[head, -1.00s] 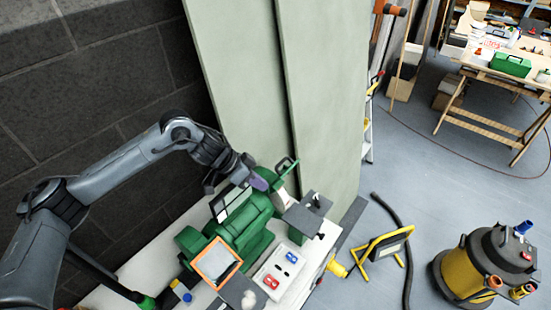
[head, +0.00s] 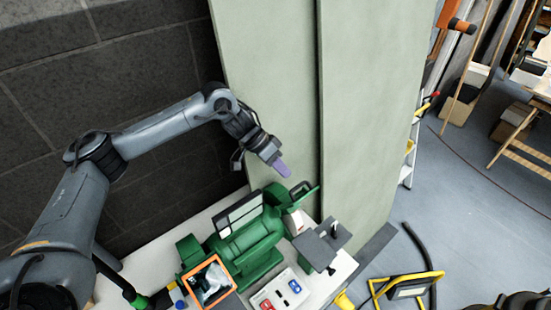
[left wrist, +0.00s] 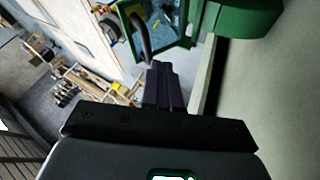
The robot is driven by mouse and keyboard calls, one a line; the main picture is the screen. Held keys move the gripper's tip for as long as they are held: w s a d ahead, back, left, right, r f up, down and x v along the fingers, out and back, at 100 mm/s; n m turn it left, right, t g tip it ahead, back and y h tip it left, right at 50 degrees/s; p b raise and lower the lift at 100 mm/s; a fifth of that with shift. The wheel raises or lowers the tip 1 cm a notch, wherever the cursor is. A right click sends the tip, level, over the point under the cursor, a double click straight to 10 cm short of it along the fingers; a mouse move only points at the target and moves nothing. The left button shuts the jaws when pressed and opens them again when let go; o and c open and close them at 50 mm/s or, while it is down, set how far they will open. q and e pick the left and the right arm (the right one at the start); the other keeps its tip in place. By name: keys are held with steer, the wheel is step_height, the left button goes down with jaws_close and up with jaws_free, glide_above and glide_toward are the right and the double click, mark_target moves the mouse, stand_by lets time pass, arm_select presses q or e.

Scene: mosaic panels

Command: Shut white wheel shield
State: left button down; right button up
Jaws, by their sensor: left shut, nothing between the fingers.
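The green bench grinder (head: 250,240) stands on the white bench. Its white wheel (head: 294,223) is at the right end. A green-framed shield (head: 304,192) stands raised and tilted above that wheel; its clear pane also shows large in the left wrist view (left wrist: 155,32). My left gripper (head: 284,170), with purple fingertips, is shut and empty. It is just above and to the left of the raised shield and looks apart from it. In the left wrist view its dark fingers (left wrist: 163,88) point toward the shield. My right gripper is not in view.
An orange-framed shield (head: 208,283) is at the grinder's left wheel. Tall pale green panels (head: 270,90) stand behind the grinder. A yellow-framed lamp (head: 405,288) is on the floor.

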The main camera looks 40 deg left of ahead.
arm_select(q)
steer(key=shift+x, duration=2.05)
steer(key=shift+d+p, duration=0.1)
steer(key=shift+p, duration=0.3)
